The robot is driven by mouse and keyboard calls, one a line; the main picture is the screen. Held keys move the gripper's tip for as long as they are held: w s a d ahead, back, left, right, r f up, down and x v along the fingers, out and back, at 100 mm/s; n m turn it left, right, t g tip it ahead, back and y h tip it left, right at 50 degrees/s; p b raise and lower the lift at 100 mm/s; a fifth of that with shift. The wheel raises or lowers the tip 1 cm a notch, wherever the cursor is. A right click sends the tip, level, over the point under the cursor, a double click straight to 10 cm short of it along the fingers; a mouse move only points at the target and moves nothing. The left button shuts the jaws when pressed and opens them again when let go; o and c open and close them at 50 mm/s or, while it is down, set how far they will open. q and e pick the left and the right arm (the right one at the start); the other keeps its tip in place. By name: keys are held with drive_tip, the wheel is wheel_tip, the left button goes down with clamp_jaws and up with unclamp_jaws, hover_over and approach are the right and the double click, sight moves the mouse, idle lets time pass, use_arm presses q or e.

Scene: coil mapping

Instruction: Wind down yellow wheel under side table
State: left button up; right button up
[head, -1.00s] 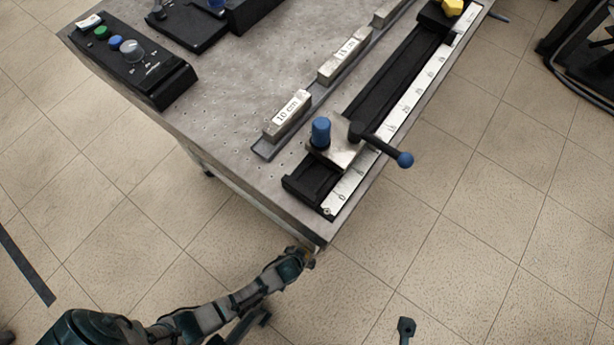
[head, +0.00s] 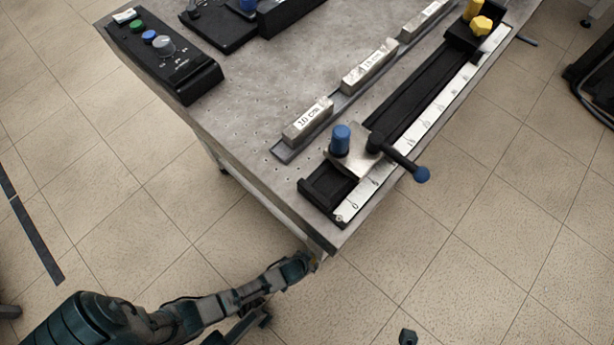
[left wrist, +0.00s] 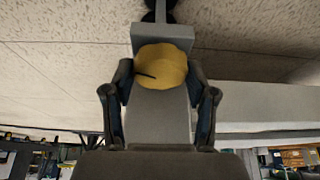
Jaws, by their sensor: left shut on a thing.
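The yellow wheel (left wrist: 160,68) sits in the middle of the left wrist view, with a dark slot or mark on its face. My left gripper (left wrist: 160,92) has one finger on each side of it and is shut on it. In the head view my left gripper (head: 312,262) is at the near corner of the table (head: 235,125), below the top's edge. The table top hides most of the wheel there. A small dark part at the bottom edge of the head view may belong to my right arm, but no right gripper fingers show.
On the table are a black control box (head: 165,55), metal blocks marked in centimetres (head: 308,122), and a black rail with a white ruler (head: 400,150). A blue-tipped lever (head: 420,174) sticks out past the table's right edge. The tiled floor around the corner is clear.

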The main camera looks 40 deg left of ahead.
use_arm(q)
drive_tip(key=shift+w+a+r+m+p, duration=0.25)
drive_tip(key=shift+r+m+p, duration=0.1)
drive_tip(key=shift+m+p, duration=0.2)
drive_tip(key=shift+m+h+p, duration=0.3)
drive_tip(key=shift+m+h, duration=0.2)
drive_tip(key=shift+m, duration=0.15)
drive_tip(key=shift+s+f+m+h, duration=0.15)
drive_tip(key=shift+f+m+h, duration=0.15)
drive_tip(key=shift+m, duration=0.5)
drive_tip(key=shift+s+d, duration=0.1)
drive_tip(key=shift+d, duration=0.1)
drive_tip(key=o, duration=1.2)
drive_tip(key=shift+a+f, duration=0.1)
drive_tip(key=shift+c, duration=0.2)
drive_tip(key=v, duration=1.2)
